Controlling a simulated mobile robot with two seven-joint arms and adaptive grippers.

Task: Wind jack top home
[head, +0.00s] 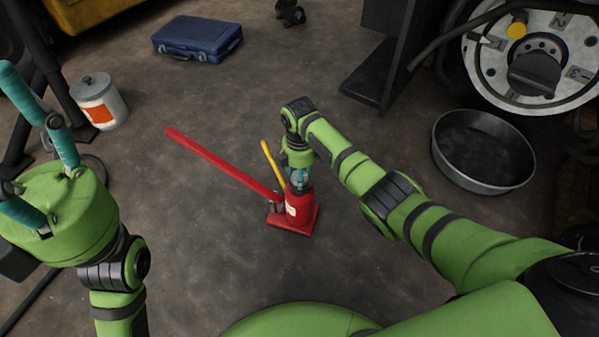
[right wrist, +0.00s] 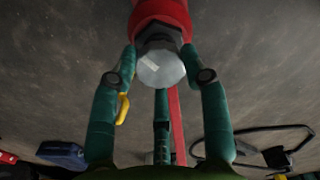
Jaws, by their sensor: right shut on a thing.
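The red bottle jack (head: 296,211) stands upright on the floor in the middle of the head view, with a long red handle (head: 222,163) slanting up to the left. In the right wrist view the jack top (right wrist: 160,69) is a pale metal cap, above a dark collar and the red body (right wrist: 160,14). My right gripper (head: 299,178) is over the jack; its teal fingers (right wrist: 159,73) are shut around the top from both sides, with a third finger behind. My left gripper (head: 30,120) is open and empty at the far left, away from the jack.
A yellow bar (head: 270,160) rises beside the jack. A blue case (head: 197,39), a white-and-orange can (head: 99,103) and a metal pan (head: 483,151) lie around. The forklift wheel (head: 533,60) is at upper right. Floor near the jack is clear.

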